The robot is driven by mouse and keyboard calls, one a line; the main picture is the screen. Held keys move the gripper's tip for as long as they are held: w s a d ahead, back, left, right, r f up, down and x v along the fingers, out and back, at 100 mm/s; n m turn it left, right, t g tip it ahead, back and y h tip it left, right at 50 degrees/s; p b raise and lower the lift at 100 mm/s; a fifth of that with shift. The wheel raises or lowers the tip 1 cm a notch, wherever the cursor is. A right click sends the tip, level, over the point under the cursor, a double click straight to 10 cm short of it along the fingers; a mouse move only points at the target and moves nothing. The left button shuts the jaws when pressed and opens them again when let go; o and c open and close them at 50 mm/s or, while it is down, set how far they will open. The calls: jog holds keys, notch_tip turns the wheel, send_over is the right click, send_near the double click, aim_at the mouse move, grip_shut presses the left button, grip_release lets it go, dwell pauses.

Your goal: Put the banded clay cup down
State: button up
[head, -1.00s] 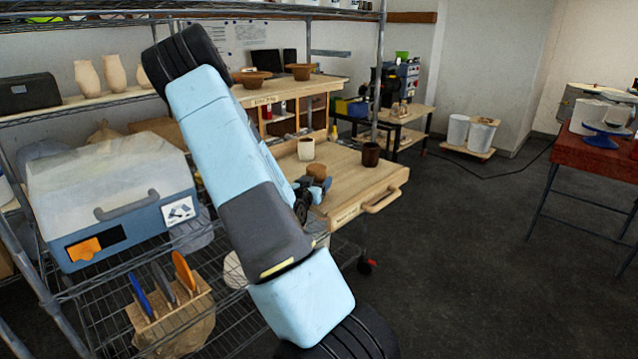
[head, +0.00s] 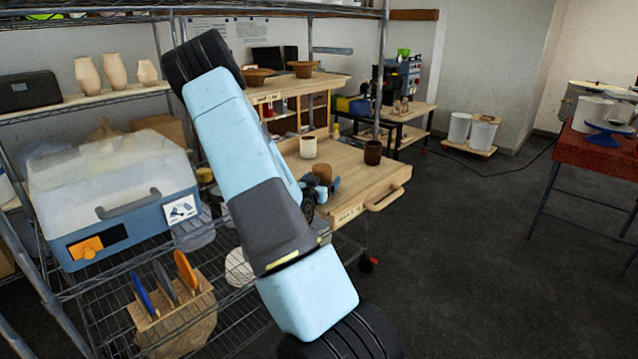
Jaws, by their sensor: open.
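A small tan-brown cup (head: 322,173), which looks like the banded clay cup, is upright at the near left part of the wooden tray-like board (head: 368,183). Its bands are too small to make out. My gripper (head: 322,188) is at this cup, with blue fingers low around or beside it. The jaws are open. My arm hides part of the gripper and the board's near left edge, so I cannot tell whether a finger still touches the cup. A cream cup (head: 308,147) stands behind it, and a dark brown cup (head: 373,152) stands to the right.
The board has a handle (head: 384,198) at its front right. Its middle and right surface is clear between the cups. A wire shelf with a blue-grey box (head: 115,200) and a tool block (head: 170,305) stands on the left. The floor at right is open.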

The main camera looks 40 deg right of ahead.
jog(key=v, duration=1.2)
jog(key=s+a+r+m+g+y, duration=0.25)
jog(key=s+r+m+g, duration=0.35)
jog(key=m, duration=1.1)
jog(key=s+a+r+m+g+y, duration=0.2)
jog(key=s+a+r+m+g, duration=0.45)
jog(key=m, duration=1.15)
jog(key=s+a+r+m+t+y, duration=0.4)
jog(key=a+r+m+t+y, duration=0.1)
jog(key=a+m, duration=0.5)
jog(key=s+a+r+m+t+y, duration=0.3)
jog(key=a+r+m+t+y, duration=0.2)
jog(key=a+m, duration=0.6)
jog(key=r+m+y, duration=0.1)
jog(key=m, duration=0.2)
jog(key=shift+s+a+r, duration=0.25)
jog(key=shift+s, duration=0.1)
jog(key=shift+y, duration=0.25)
